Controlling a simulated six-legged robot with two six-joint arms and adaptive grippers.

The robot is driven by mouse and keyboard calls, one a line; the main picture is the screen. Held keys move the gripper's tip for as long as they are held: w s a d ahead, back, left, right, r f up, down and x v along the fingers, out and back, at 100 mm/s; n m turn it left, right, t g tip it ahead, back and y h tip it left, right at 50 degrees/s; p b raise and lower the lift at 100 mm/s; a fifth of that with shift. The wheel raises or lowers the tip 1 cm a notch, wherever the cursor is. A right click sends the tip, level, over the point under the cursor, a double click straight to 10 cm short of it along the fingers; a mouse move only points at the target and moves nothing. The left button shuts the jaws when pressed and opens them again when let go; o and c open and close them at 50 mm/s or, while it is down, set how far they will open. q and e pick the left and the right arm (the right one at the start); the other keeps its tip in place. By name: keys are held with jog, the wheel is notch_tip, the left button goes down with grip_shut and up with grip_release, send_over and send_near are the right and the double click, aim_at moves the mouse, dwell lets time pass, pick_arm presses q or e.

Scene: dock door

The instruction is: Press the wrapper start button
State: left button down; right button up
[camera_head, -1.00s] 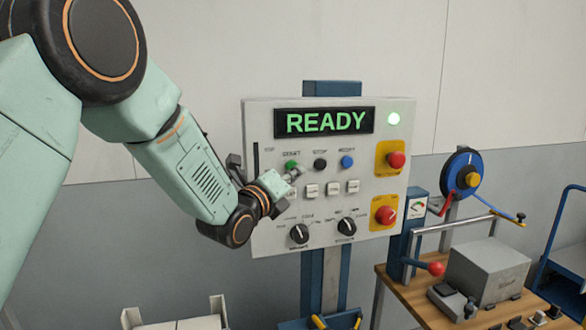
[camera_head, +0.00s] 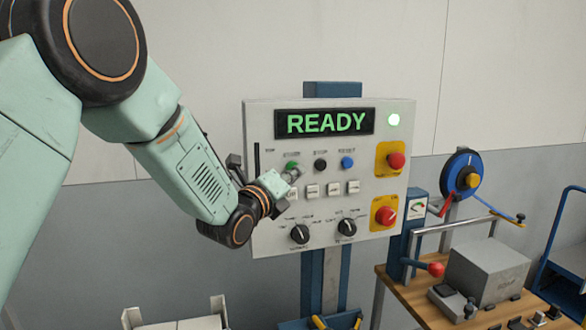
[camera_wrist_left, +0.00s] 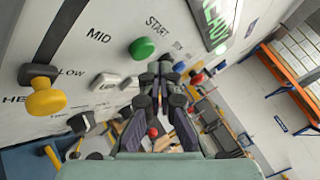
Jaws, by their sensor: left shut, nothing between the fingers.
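The green start button (camera_head: 291,165) is on the upper left of the light control panel (camera_head: 390,244), left of a black and a blue button. In the left wrist view the green button (camera_wrist_left: 142,48) is beside the word START. My left gripper (camera_head: 293,175) is shut and empty, with its tips just below the green button and close to the panel face. In the left wrist view the shut fingers (camera_wrist_left: 165,72) lie to the right of and below the button. I cannot tell whether they touch the panel. My right gripper is not in view.
The lit display (camera_head: 325,122) reads READY. A row of pale rectangular buttons (camera_head: 333,189), two black knobs (camera_head: 346,228) and two red buttons (camera_head: 387,215) share the panel. A workbench (camera_head: 402,290) with tools stands at right.

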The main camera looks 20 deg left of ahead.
pick_arm(q)
jog(key=shift+w, duration=0.1)
jog(key=shift+w+a+f, duration=0.1)
jog(key=shift+w+a, duration=0.2)
jog(key=shift+w, duration=0.15)
jog(key=shift+w+a+b, duration=0.2)
jog(key=shift+w+b, duration=0.15)
dwell(0.8)
jog(key=shift+s+d, duration=0.5)
jog(key=shift+s, duration=0.35)
